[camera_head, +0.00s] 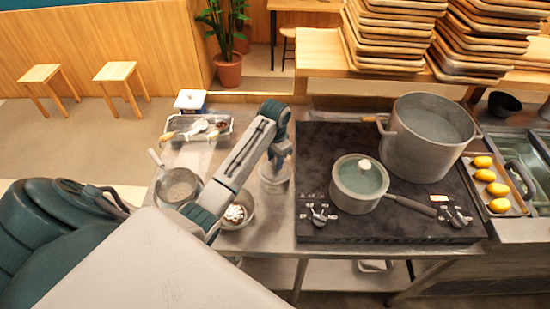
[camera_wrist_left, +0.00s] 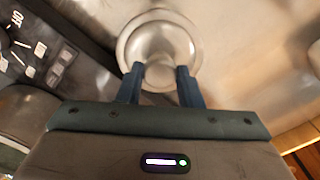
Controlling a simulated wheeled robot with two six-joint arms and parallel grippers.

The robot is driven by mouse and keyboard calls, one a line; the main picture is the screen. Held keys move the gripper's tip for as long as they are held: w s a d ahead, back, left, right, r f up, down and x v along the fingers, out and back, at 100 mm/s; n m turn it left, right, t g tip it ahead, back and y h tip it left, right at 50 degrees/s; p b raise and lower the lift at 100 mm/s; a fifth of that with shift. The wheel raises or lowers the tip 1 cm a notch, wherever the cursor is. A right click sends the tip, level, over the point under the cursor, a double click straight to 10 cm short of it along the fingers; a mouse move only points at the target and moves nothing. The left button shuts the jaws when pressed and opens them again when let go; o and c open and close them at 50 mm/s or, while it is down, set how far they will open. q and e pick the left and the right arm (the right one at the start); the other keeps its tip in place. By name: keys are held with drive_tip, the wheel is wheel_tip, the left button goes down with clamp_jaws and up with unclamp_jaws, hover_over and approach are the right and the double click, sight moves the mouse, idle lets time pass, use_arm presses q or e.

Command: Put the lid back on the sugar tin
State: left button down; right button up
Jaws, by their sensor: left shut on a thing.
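My left gripper (camera_wrist_left: 160,86) is shut on the knob of a round metal lid (camera_wrist_left: 150,42), one finger on each side of the knob. In the head view my left arm reaches over the counter and the left gripper (camera_head: 278,152) points down over a grey metal tin (camera_head: 274,182). The tin stands on the steel counter just left of the black stove. The lid is at the top of the tin, but I cannot tell whether it touches the rim or hovers over it. The inside of the tin is hidden. My right gripper is out of view.
The black stove (camera_head: 400,222) holds a lidded saucepan (camera_head: 358,200) and a large pot (camera_head: 420,150). A bowl with white contents (camera_head: 246,217), a strainer pan (camera_head: 180,200) and a utensil tray (camera_head: 228,132) stand left of the tin. Lemons (camera_head: 484,162) lie far right.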

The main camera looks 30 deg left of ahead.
use_arm(q)
drive_tip(key=shift+c, duration=1.4)
unclamp_jaws()
drive_tip(key=c, duration=1.8)
drive_tip(key=o, duration=2.1)
